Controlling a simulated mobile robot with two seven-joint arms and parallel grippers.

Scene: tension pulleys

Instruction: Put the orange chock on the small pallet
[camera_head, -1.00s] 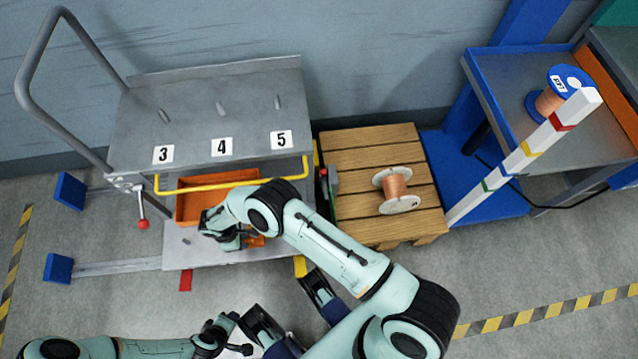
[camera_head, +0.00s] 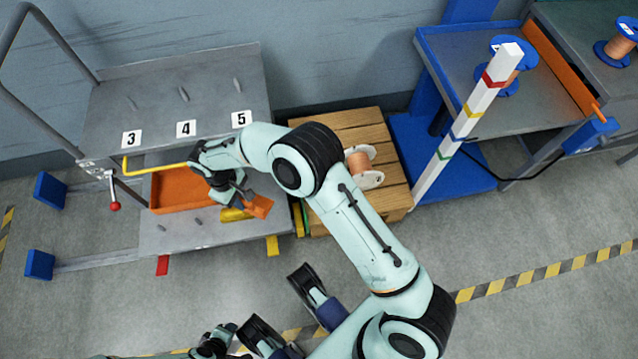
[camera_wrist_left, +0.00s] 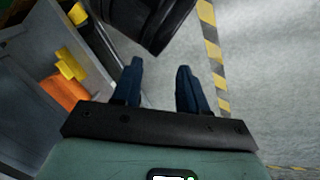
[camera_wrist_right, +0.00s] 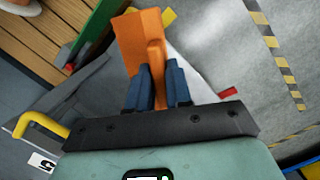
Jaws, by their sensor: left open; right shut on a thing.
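The orange chock (camera_wrist_right: 140,38) is between the fingers of my right gripper (camera_wrist_right: 158,85), which is shut on it. In the head view the chock (camera_head: 260,207) hangs from my right gripper (camera_head: 243,197) over the right end of the cart's lower shelf. The small wooden pallet (camera_head: 362,122) stands right of the cart, partly covered by my right arm. A copper spool (camera_head: 360,165) with white flanges is on it. My left gripper (camera_wrist_left: 158,85) is open and empty, with the floor behind it; in the head view it is at the bottom edge.
The grey cart (camera_head: 175,100) has numbered pegs, an orange tray (camera_head: 180,190) and a yellow bar. A yellow piece (camera_head: 235,215) is on its lower shelf. A striped post (camera_head: 468,120) and blue bench (camera_head: 450,60) stand right of the pallet.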

